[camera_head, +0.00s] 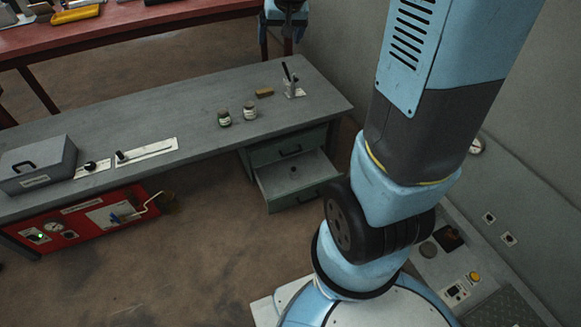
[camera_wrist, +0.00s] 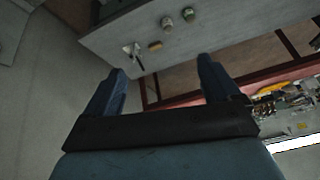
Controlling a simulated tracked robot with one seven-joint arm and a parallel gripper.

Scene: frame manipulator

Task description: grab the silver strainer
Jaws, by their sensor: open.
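I cannot make out a silver strainer for certain in either view. My gripper (camera_wrist: 163,78) shows in the wrist view with its two blue fingers spread apart and nothing between them. It is in the air, with the grey workbench beyond the fingertips. A small pale holder (camera_head: 295,90) with dark-handled tools stands at the bench's right end; it also shows in the wrist view (camera_wrist: 131,49). Small metallic items (camera_wrist: 278,103) lie on the red table at the right of the wrist view, too small and dark to tell apart.
The grey workbench (camera_head: 190,110) bears two jars (camera_head: 224,118) (camera_head: 250,111), a brown block (camera_head: 264,92) and a grey box (camera_head: 37,163). An open drawer (camera_head: 293,178) juts out below, with a small dark object inside. A red table (camera_head: 140,14) stands behind. The bench middle is clear.

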